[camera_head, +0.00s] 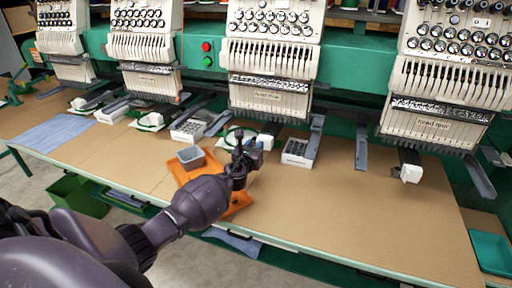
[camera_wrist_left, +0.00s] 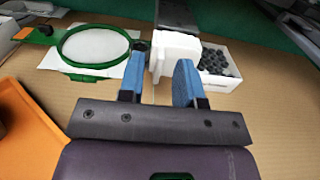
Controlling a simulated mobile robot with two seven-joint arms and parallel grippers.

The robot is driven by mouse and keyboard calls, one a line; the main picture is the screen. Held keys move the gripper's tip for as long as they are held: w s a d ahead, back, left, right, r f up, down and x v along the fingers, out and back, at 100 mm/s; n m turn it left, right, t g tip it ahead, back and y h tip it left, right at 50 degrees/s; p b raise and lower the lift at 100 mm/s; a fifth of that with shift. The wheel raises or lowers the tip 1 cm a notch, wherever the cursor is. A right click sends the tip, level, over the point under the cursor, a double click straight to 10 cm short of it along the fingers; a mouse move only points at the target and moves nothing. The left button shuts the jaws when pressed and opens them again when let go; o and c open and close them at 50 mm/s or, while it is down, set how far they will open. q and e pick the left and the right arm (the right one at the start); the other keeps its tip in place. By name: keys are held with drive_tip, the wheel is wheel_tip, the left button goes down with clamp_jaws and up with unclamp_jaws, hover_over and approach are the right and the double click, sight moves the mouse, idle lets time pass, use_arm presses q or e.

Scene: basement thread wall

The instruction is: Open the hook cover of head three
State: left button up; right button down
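Head three (camera_head: 268,75) is the white embroidery head in the middle of the head view, with a small label on its front. Below it, a white block-shaped hook cover (camera_head: 265,142) sits at the end of a dark arm; it also shows in the left wrist view (camera_wrist_left: 176,52). My left gripper (camera_head: 243,143) is beside the cover, just above the tabletop. In the left wrist view its blue fingers (camera_wrist_left: 158,78) are apart, with the cover just beyond and partly between them; I cannot tell if they touch it. The cover looks shut. My right gripper is out of view.
A green hoop (camera_wrist_left: 95,48) lies left of the cover, and a white box of dark bobbins (camera_head: 298,152) stands to the right. The table (camera_head: 350,205) is clear at front right.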

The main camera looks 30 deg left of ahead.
use_arm(q)
drive_tip(key=shift+w+a, duration=0.1)
drive_tip(key=shift+w, duration=0.45)
clamp_jaws()
